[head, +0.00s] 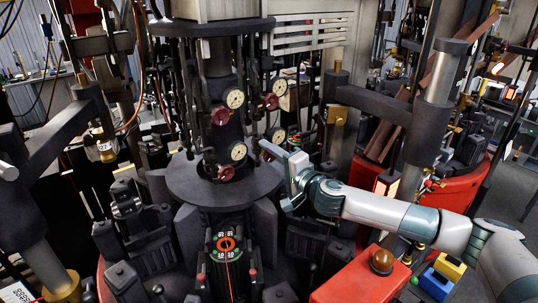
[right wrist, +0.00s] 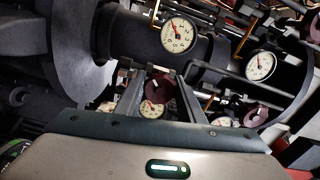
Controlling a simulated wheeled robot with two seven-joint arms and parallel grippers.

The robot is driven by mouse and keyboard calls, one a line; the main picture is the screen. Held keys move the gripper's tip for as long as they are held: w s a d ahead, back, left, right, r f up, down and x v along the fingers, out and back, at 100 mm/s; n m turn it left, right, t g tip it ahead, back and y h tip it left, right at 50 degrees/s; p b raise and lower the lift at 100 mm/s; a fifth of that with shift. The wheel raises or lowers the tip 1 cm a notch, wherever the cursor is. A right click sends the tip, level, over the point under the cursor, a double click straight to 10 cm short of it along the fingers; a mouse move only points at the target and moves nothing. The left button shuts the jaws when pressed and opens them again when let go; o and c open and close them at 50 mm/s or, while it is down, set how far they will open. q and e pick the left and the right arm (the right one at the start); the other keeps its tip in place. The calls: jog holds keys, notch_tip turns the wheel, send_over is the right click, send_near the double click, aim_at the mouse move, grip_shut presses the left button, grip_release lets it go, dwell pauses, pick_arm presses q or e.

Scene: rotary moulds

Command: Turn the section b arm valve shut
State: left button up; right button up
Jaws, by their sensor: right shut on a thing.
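Several dark red valve wheels, each with a round white gauge, sit on the dark central column. In the head view one wheel (head: 219,115) is at upper left, one (head: 270,101) at upper right and one (head: 226,173) at lower left. No section letter can be read on them. My right gripper (head: 268,150) reaches in from the right, beside the lower right gauge (head: 279,135). In the right wrist view its fingers (right wrist: 158,92) are shut on a dark red valve wheel (right wrist: 162,88); the gripper largely hides this wheel in the head view. My left gripper is not in view.
A round dark plate (head: 215,190) lies below the valves. A red box with an amber dome (head: 381,262) stands at lower right, below my right arm. Pipes and rods crowd the column.

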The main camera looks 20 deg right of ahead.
jog(key=m, duration=0.3)
jog(key=shift+m, duration=0.4)
jog(key=m, duration=0.3)
jog(key=shift+m, duration=0.3)
jog(key=m, duration=1.3)
jog(key=shift+d+m, duration=0.1)
jog(key=shift+m, duration=0.2)
jog(key=m, duration=0.6)
jog(key=shift+f, duration=0.1)
jog(key=shift+m, duration=0.3)
jog(key=o, duration=1)
jog(key=shift+o, duration=0.2)
jog(key=shift+d, duration=0.1)
